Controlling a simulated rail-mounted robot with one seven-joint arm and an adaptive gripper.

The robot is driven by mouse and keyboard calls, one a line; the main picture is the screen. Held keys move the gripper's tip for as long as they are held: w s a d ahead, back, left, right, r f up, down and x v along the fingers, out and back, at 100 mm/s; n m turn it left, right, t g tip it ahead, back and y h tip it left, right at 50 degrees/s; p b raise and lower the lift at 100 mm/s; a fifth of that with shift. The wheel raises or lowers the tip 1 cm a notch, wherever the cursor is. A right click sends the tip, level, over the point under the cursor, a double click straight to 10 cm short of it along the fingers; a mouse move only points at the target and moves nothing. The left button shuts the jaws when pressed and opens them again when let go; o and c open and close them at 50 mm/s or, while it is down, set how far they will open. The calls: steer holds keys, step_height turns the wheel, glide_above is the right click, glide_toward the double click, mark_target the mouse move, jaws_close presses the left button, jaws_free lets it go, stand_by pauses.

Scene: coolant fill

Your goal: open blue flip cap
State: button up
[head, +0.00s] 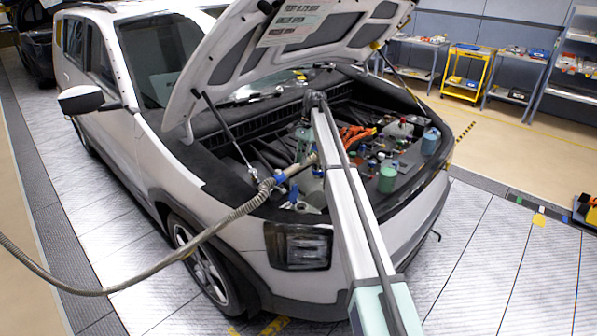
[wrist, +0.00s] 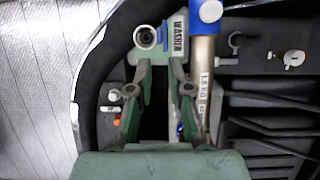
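My gripper (wrist: 160,72) is open and empty in the wrist view, its two green fingers apart over a dark gap. Its fingertips overlap the lower edge of a grey-green reservoir (wrist: 170,48) marked WASHER; contact cannot be told. The reservoir's round neck (wrist: 147,37) lies just beyond the left fingertip, a pale ring with a dark centre. A blue fitting (wrist: 210,11) on a tan tube is to the right of the reservoir. In the head view, blue parts (head: 280,178) show near the hose end. I cannot tell which blue part is the flip cap.
A hose (head: 160,278) runs from the left over the fender into the engine bay. The raised hood (head: 262,65) hangs above my arm. Several bottles, including a green one (head: 387,178), stand at the bay's right. Carts and shelves are at the back wall.

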steer(key=shift+v, duration=1.05)
